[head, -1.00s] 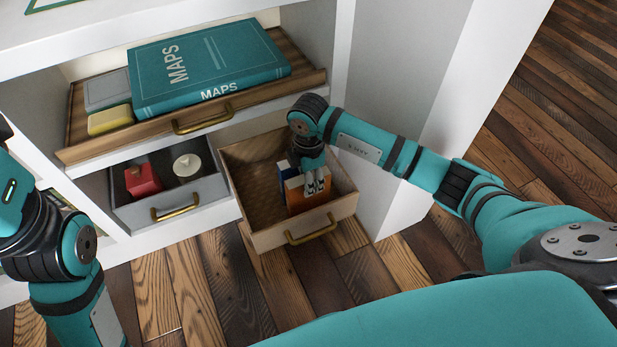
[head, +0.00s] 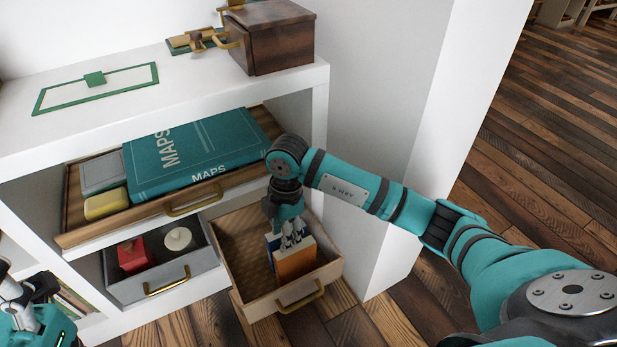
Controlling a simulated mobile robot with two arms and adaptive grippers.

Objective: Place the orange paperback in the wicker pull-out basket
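The orange paperback (head: 297,266) stands upright inside the open wicker pull-out basket (head: 237,250), near its front right part. A blue book (head: 271,243) stands beside it on the left. My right gripper (head: 292,241) points down into the basket at the paperback's top edge. Its fingers overlap the top of the book, and I cannot tell whether they grip it or are apart from it. My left gripper (head: 28,300) is at the lower left edge, partly cut off, away from the basket; its fingers are unclear.
A grey drawer (head: 205,268) holding a red item (head: 133,254) and a white candle-like item (head: 178,239) is open at left. Above, an open wooden tray (head: 75,215) holds a teal MAPS book (head: 200,150). A brown box (head: 272,38) stands on the white top. Floor at right is clear.

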